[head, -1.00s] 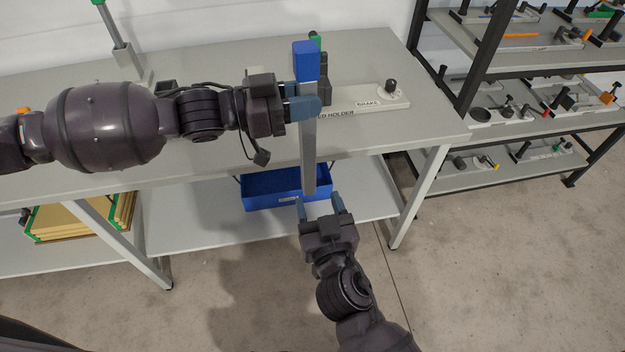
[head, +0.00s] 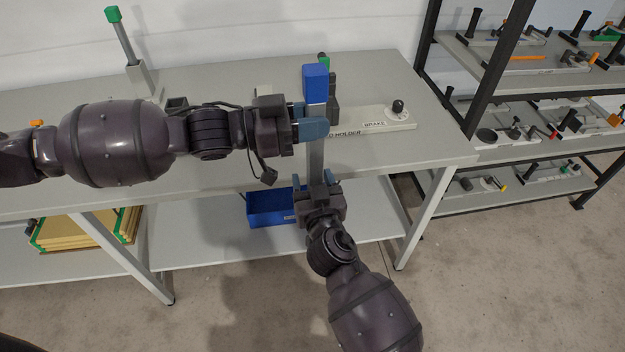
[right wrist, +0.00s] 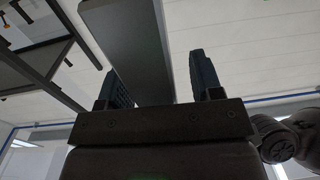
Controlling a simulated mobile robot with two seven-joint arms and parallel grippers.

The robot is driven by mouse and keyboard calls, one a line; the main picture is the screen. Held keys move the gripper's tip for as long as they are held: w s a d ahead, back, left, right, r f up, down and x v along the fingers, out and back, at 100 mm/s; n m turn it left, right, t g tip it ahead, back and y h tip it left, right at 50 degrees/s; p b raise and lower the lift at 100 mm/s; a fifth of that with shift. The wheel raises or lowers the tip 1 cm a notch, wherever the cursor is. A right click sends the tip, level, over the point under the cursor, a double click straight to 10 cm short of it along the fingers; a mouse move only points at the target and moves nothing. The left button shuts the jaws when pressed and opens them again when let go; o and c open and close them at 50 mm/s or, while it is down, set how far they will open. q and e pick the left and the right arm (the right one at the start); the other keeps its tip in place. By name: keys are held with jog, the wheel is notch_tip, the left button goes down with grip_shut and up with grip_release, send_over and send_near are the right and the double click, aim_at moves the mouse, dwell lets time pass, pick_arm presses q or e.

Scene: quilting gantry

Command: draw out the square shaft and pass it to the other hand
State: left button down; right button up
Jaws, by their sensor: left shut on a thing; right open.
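The square shaft (head: 316,154) is a long grey bar with a blue block at its top end. It hangs upright in front of the table. My left gripper (head: 313,127) is shut on it just below the blue block. My right gripper (head: 313,185) is open at the shaft's lower part, coming from below. In the right wrist view the shaft (right wrist: 132,45) runs between the two open fingers (right wrist: 163,85), closer to the left finger. The shaft's lower end is hidden by my right gripper in the head view.
The grey table (head: 215,84) carries a holder with a label partly hidden, and a brake plate with a black knob (head: 398,106). A blue bin (head: 268,208) sits on the lower shelf. A black-framed rack (head: 480,103) with tools stands at the right. A green-topped post (head: 122,38) stands at the back left.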

jog(key=shift+c, duration=0.4)
jog(key=c, duration=1)
pick_arm(q)
jog(key=c, duration=0.8)
grip_release()
pick_arm(e)
grip_shut()
